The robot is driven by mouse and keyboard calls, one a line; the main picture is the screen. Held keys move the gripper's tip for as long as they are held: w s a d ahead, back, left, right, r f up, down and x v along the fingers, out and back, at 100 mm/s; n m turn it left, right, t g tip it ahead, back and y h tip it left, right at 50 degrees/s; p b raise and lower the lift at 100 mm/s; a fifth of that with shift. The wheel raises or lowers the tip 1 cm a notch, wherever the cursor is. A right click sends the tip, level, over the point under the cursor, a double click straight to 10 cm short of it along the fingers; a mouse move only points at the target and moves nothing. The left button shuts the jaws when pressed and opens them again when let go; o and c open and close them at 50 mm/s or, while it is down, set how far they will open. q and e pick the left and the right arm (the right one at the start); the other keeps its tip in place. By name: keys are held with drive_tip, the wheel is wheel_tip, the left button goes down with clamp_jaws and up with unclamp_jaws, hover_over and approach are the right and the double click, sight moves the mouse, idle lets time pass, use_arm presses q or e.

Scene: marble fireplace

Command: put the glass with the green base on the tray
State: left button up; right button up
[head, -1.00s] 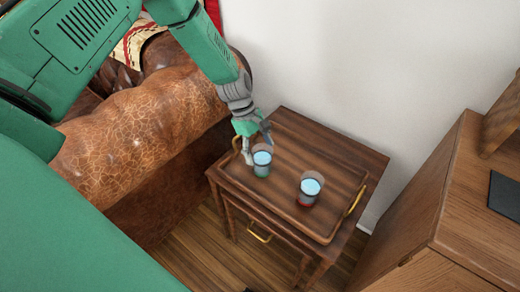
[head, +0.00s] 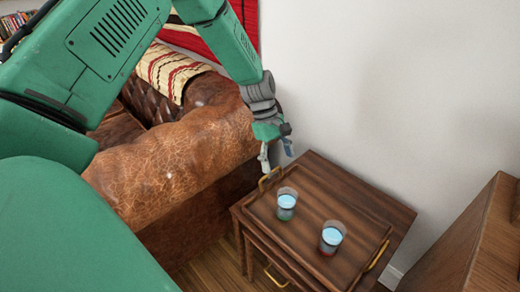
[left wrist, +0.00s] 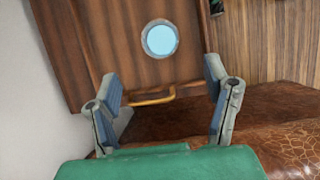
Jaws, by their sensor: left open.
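The glass with the green base (head: 286,206) stands upright on the wooden tray (head: 324,200), near the tray's left brass handle, with pale blue liquid in it. My left gripper (head: 277,156) is open and empty, apart from the glass and behind it in the head view, near that handle. In the left wrist view a round glass rim (left wrist: 160,39) shows beyond my open fingers (left wrist: 162,75); its base colour is hidden there. My right gripper is out of view.
A glass with a red base (head: 331,239) stands on the tray to the right. The tray lies on a small wooden table (head: 388,215). A brown leather sofa arm (head: 170,160) is on the left, a wooden cabinet (head: 465,240) on the right, a white wall behind.

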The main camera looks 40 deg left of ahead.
use_arm(q)
drive_tip(key=s+d+f+m+y, duration=0.2)
drive_tip(key=s+f+m, duration=0.2)
drive_tip(key=s+f, duration=0.25)
drive_tip(key=s+d+f+m+y, duration=0.1)
drive_tip(key=s+d+f+m, duration=0.2)
drive_tip(key=s+f, duration=0.35)
drive_tip(key=s+d+m+y, duration=0.1)
drive_tip(key=s+d+m, duration=0.1)
drive_tip(key=s+m, duration=0.8)
drive_tip(key=s, duration=0.7)
drive_tip(key=shift+s+d+f+m+t, duration=0.15)
drive_tip(key=shift+d+f+m+t, duration=0.15)
drive_tip(key=shift+d+f+t, duration=0.1)
drive_tip(key=shift+a, duration=0.15)
